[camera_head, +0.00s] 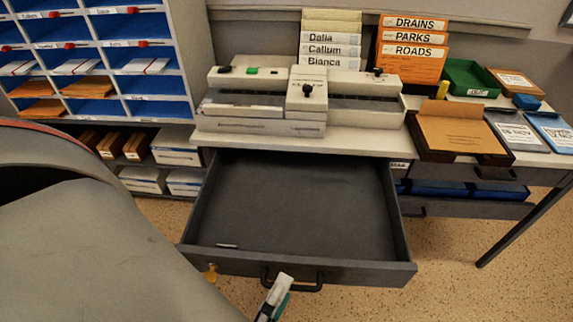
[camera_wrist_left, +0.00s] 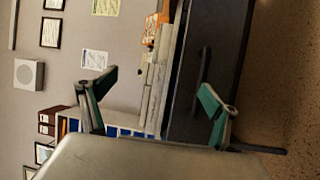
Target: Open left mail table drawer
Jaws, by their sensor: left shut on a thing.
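The left mail table drawer (camera_head: 290,205) is a dark grey, empty tray pulled far out from under the table, apart from a small pale strip inside near its front left. Its dark bar handle (camera_head: 312,288) is on the front panel. My left gripper (camera_head: 282,286) is at the handle's left part and shut on it; my grey arm hides the floor to the left. In the left wrist view my two green-padded fingers (camera_wrist_left: 158,82) show spread apart, with a dark drawer front (camera_wrist_left: 205,50) and a bar handle (camera_wrist_left: 204,75) beyond. My right gripper is not in view.
A white machine (camera_head: 305,100) stands on the mail table above the drawer. Blue pigeonholes (camera_head: 95,55) are at the left. Speckled floor is free in front.

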